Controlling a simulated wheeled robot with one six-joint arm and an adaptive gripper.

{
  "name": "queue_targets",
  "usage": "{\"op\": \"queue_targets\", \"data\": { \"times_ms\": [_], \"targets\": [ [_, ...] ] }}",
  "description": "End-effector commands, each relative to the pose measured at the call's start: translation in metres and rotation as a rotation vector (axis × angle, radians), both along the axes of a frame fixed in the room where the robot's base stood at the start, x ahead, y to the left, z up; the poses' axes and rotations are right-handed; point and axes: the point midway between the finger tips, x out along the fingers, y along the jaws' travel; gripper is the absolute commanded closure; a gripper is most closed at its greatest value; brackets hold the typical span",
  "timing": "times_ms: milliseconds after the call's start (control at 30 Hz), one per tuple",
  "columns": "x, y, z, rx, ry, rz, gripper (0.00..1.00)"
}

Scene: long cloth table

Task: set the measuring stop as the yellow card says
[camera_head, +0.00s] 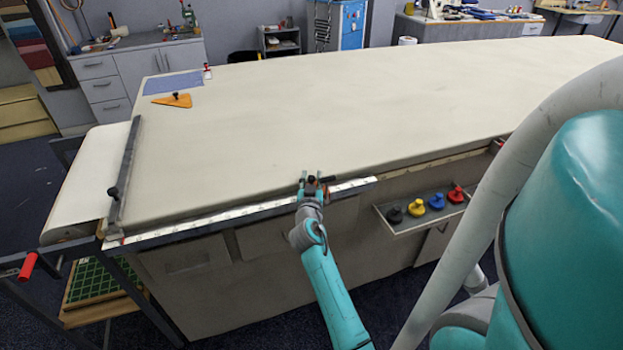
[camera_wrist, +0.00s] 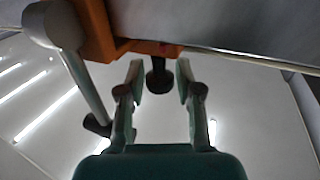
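The measuring stop shows in the wrist view as an orange block (camera_wrist: 135,47) with a dark knob (camera_wrist: 158,78) hanging below it. In the head view my gripper (camera_head: 312,181) is at the table's front edge, by the right part of the white measuring rail (camera_head: 225,215), and mostly hides the stop. In the wrist view my gripper (camera_wrist: 158,88) is open, with one finger on each side of the knob and a visible gap on both sides. I cannot make out a yellow card or any writing in either view.
The long cloth table (camera_head: 330,100) is mostly bare. A dark bar (camera_head: 125,170) crosses its left end. An orange triangle (camera_head: 173,100) and a blue sheet (camera_head: 173,83) lie at the far left. A shelf (camera_head: 405,228) right of my gripper holds several coloured knobs. A red handle (camera_head: 28,266) sticks out lower left.

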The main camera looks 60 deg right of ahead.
Motion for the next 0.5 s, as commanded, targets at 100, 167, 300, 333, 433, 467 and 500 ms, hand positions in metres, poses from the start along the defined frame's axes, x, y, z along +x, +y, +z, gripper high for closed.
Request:
{"op": "queue_targets", "data": {
  "times_ms": [100, 167, 300, 333, 433, 467, 500],
  "targets": [
    [-0.0001, 0.0002, 0.0001, 0.000, 0.000, 0.000, 0.88],
    [-0.0001, 0.0002, 0.0001, 0.000, 0.000, 0.000, 1.00],
    [-0.0001, 0.0003, 0.0001, 0.000, 0.000, 0.000, 1.00],
    [0.0000, 0.0003, 0.0001, 0.000, 0.000, 0.000, 1.00],
    [0.0032, 0.0032, 0.0000, 0.000, 0.000, 0.002, 1.00],
    [0.0057, 0.0051, -0.0001, 0.001, 0.000, 0.003, 1.00],
    [0.0097, 0.0087, -0.0002, 0.001, -0.001, 0.004, 1.00]
  ]
}}
